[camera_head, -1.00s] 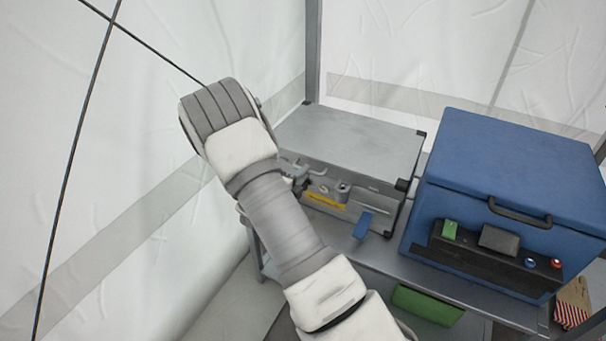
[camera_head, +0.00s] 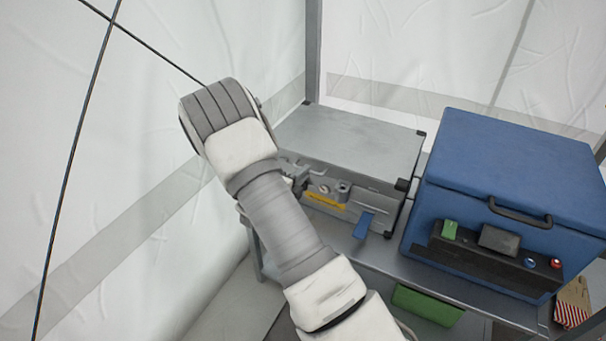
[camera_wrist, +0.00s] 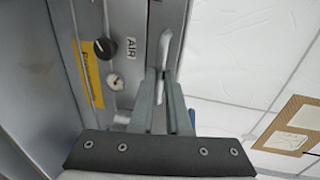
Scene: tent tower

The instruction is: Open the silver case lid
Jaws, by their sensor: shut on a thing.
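The silver case (camera_head: 350,140) sits on the grey table beside the tent wall in the head view. Its flat lid looks down. Its front carries a yellow strip (camera_head: 325,200), fittings and a blue tab (camera_head: 363,224). My gripper (camera_wrist: 161,78) is at the case's front; in the head view my arm mostly hides it. In the wrist view its two fingers are shut on a thin pale bar (camera_wrist: 164,48) along the case's edge, which looks like a handle or latch. Near it are a black knob (camera_wrist: 105,48), a gauge (camera_wrist: 115,82) and an AIR label (camera_wrist: 131,47).
A blue box (camera_head: 510,165) with a black handle stands close to the right of the case. The grey table (camera_head: 385,260) has a narrow bare strip in front. A green object (camera_head: 427,305) is below it. A tent pole (camera_head: 313,50) rises behind the case.

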